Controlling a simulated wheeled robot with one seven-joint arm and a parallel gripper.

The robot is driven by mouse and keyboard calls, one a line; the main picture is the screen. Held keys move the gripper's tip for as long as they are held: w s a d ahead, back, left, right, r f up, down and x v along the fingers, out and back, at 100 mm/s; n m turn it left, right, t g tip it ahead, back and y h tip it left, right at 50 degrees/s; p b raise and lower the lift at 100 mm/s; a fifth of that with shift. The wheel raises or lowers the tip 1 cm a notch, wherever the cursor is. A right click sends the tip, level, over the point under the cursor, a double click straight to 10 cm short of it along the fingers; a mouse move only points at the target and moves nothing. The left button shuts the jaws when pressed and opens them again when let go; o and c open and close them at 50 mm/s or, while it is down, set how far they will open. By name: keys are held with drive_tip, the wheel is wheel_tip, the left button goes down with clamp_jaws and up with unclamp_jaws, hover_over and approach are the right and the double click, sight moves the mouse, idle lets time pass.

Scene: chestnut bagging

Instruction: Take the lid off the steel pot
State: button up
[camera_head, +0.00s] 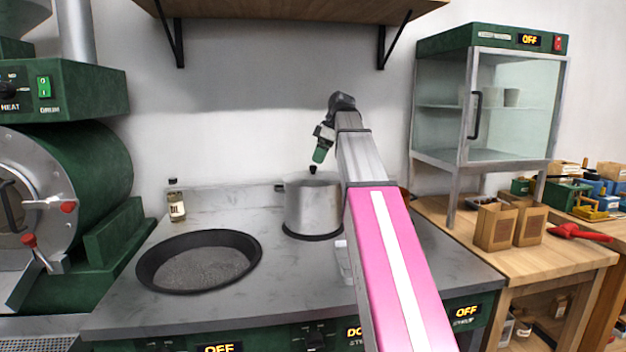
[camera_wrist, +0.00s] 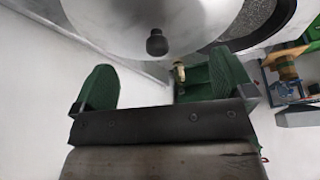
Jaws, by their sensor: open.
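The steel pot (camera_head: 312,208) stands on the dark round burner of the grey counter, with its lid (camera_head: 300,181) on top. The lid's black knob (camera_head: 312,169) sticks up in the middle. My gripper (camera_head: 319,154) is just above the knob, tilted downward, and looks apart from it. In the wrist view my gripper (camera_wrist: 162,62) shows two green fingers spread wide with nothing between them. There the knob (camera_wrist: 156,43) lies beyond the fingers, between their lines, and the pale lid (camera_wrist: 190,20) fills the top. My arm hides the area right of the pot.
A wide black pan (camera_head: 147,272) sits on the counter at front left. A small bottle (camera_head: 177,207) stands behind it. A clear container (camera_head: 343,262) is partly behind my arm. Paper bags (camera_head: 495,228), a red scoop (camera_head: 580,233) and a glass-fronted cabinet (camera_head: 512,110) are on the right. A shelf hangs overhead.

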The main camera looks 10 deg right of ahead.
sight(314, 166)
drive_tip(key=shift+w+x, duration=0.1)
drive_tip(key=shift+x, duration=1.2)
drive_tip(key=shift+w+x, duration=0.15)
drive_tip(key=shift+x, duration=1.15)
drive_tip(key=shift+a, duration=0.15)
drive_tip(key=c, duration=1.9)
clamp_jaws()
